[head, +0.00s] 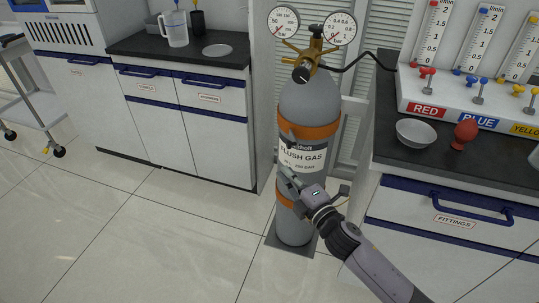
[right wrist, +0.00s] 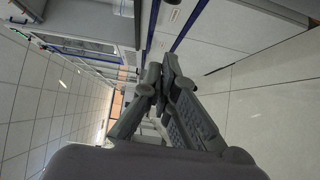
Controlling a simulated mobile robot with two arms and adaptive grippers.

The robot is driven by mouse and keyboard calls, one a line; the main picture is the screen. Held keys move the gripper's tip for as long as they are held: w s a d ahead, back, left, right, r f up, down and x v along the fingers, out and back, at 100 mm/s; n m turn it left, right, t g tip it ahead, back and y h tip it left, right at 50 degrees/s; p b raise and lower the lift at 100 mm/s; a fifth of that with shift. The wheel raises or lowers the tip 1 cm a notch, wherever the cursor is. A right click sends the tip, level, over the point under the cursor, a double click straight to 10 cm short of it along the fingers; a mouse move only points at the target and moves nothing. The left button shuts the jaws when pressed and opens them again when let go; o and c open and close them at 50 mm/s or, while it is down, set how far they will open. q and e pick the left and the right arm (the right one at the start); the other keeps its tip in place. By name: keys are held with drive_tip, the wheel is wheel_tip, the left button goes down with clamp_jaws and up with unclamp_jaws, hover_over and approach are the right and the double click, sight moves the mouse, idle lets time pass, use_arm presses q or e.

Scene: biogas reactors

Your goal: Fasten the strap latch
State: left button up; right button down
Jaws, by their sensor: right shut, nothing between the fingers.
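A grey gas cylinder (head: 309,105) labelled FLUSH GAS stands upright in the middle of the head view. An orange strap (head: 312,131) runs around its upper body. A second orange strap (head: 284,198) lower down is partly hidden behind my right gripper. I cannot clearly make out a latch; a small dark part (head: 343,189) shows just right of the gripper. My right gripper (head: 287,178) is shut and empty, in front of the cylinder between the two straps; I cannot tell whether it touches. Its closed fingers (right wrist: 162,75) also show in the right wrist view. My left gripper is not in view.
A counter with drawers (head: 455,222) stands close at right, bearing a bowl (head: 416,133), a red bulb (head: 465,134) and a flowmeter panel (head: 440,90). Gauges (head: 283,23) and a black hose (head: 365,57) top the cylinder.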

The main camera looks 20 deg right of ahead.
drive_tip(key=shift+a+r, duration=0.1)
drive_tip(key=shift+r, duration=0.1)
drive_tip(key=shift+w, duration=0.1)
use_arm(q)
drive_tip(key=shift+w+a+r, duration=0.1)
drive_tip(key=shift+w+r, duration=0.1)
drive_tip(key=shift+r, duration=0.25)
use_arm(e)
drive_tip(key=w+d, duration=0.1)
drive_tip(key=w, duration=0.8)
drive_tip(key=shift+d, duration=0.25)
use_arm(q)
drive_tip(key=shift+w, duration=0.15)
use_arm(e)
drive_tip(key=shift+w, duration=0.1)
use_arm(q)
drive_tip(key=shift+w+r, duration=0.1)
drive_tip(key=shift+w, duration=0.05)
use_arm(e)
drive_tip(key=shift+d, duration=0.2)
